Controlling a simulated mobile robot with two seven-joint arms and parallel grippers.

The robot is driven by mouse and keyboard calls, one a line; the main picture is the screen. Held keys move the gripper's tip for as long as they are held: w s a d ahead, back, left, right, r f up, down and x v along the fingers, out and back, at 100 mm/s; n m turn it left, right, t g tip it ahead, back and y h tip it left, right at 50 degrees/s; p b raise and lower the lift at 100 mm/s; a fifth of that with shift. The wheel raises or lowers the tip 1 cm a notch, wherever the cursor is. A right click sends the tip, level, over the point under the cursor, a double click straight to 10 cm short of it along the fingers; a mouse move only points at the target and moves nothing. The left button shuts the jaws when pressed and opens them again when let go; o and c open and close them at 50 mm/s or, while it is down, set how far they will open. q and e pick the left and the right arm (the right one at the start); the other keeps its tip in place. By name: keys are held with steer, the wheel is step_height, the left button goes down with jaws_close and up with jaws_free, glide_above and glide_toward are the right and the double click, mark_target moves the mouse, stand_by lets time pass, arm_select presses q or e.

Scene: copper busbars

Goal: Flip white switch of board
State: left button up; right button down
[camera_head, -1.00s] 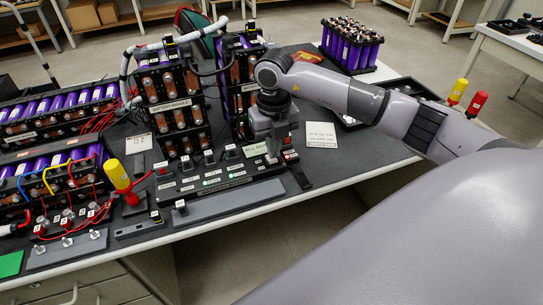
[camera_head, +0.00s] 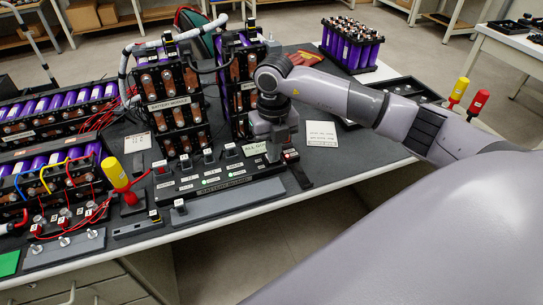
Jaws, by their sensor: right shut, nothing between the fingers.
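The black battery board (camera_head: 225,190) lies near the front edge of the table, with its name on the front. A row of small rocker switches (camera_head: 208,157) with pale tops stands along its back, over labels with small green marks. I cannot tell which one is the white switch. My right gripper (camera_head: 274,158) points down at the right end of the row, shut and empty. Its fingertips are small and partly hidden, so I cannot tell whether they touch a switch. My left gripper is not in view.
Tall battery modules (camera_head: 170,90) stand close behind the board. A yellow screwdriver (camera_head: 117,175) stands upright left of the board. A white note card (camera_head: 321,134) lies right of my gripper. A block of purple cells (camera_head: 350,48) stands at the back right.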

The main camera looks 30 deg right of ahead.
steer(key=shift+f, duration=0.35)
step_height(320, 180, up, 7)
steer(key=p, duration=0.5)
steer(key=shift+r, duration=0.15)
stand_by(0.3)
